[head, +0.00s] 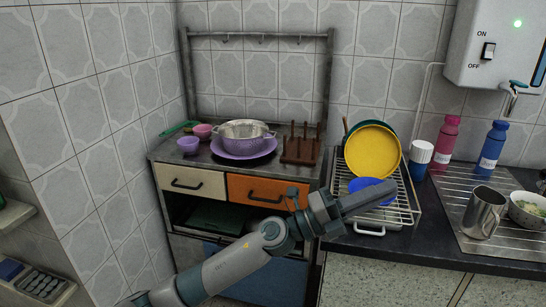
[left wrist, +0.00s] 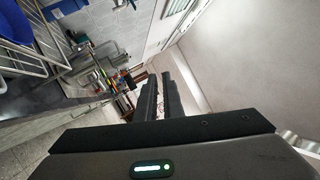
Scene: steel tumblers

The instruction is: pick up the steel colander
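The steel colander (head: 243,131) is a shiny metal bowl with side handles. It sits in a purple bowl or plate (head: 244,151) on top of the metal cabinet in the head view. My left gripper (head: 386,191) reaches out in front of the dish rack, to the right of the colander and well apart from it. In the left wrist view its two dark fingers (left wrist: 159,85) lie close together with nothing visible between them. The colander is not seen in that view. My right gripper is not in view.
Small pink and purple cups (head: 189,145) stand left of the colander, and a brown wooden peg rack (head: 301,148) right of it. The dish rack (head: 371,226) holds a yellow plate (head: 373,151) and a blue bowl (head: 365,184). Bottles and a steel mug (head: 483,212) stand farther right.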

